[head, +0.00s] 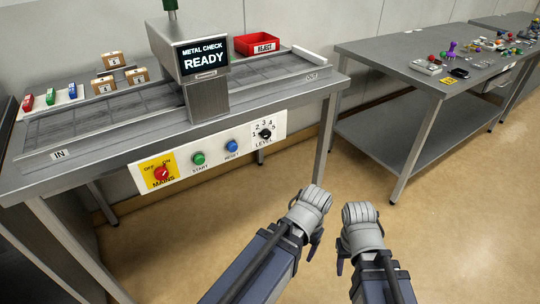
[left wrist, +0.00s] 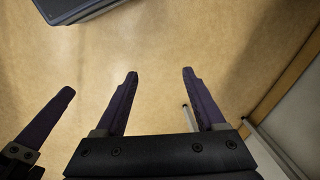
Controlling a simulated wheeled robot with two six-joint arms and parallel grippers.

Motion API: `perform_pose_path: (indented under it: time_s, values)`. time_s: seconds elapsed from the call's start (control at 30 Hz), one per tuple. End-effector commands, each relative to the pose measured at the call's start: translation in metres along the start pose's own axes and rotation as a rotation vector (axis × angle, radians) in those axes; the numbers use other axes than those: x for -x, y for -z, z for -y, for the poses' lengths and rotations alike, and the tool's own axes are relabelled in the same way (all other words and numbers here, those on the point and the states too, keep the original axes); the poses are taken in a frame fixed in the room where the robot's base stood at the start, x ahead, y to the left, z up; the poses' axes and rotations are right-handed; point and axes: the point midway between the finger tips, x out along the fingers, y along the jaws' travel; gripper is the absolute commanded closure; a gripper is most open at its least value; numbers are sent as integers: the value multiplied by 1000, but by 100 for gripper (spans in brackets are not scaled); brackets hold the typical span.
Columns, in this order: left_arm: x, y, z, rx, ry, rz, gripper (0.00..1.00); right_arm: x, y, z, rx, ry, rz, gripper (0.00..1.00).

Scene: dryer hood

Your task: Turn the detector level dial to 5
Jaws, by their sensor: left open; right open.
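The level dial (head: 265,134) is a small black knob on the white control panel (head: 212,153) on the front of the metal detector bench. Numbers 1 to 5 are printed in an arc around it, above the word LEVEL. Which number its pointer marks is too small to tell. My left gripper (head: 314,243) is low in front of the bench, right of and below the dial, apart from it. In the left wrist view its two dark fingers (left wrist: 160,74) are spread and empty over the floor. My right gripper (head: 341,262) is beside it, open, its fingers mostly hidden.
The panel also has a red mains switch (head: 161,173), a green start button (head: 198,158) and a blue reset button (head: 232,146). The detector screen (head: 203,56) reads METAL CHECK READY. A second table (head: 400,60) with small items stands right. The floor between is clear.

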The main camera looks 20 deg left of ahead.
Motion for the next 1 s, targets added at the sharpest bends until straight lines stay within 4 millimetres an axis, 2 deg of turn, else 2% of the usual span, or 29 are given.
perform_pose_path:
  time_s: [0.03, 0.17, 0.23, 0.33, 0.47, 0.67, 0.77, 0.87, 1.0]
  values:
    - [-19, 3, 5, 19, -2, -5, 29, -18, 1, 2, 0, 0, 0, 50]
    - [-40, 11, 26, 87, 1, -25, 29, -38, 2, 4, 0, -1, 0, 50]
    - [-50, 18, 46, 155, 19, -45, 29, -47, 3, 4, 0, -1, 0, 50]
    - [-53, 30, 88, 293, 98, -86, 29, -50, 3, 5, 0, -1, 0, 50]
    - [-44, 41, 127, 434, 234, -147, 29, -47, 3, 4, 0, -1, 0, 50]
    - [-23, 60, 167, 594, 445, -273, 29, -47, 3, 4, 0, -1, 0, 50]
    - [-4, 74, 184, 667, 561, -372, 29, -47, 3, 4, 0, -1, 0, 50]
    - [24, 92, 197, 738, 685, -517, 29, -47, 3, 4, 0, -1, 0, 50]
    - [77, 123, 203, 815, 838, -793, 29, -47, 3, 4, 0, -1, 0, 50]
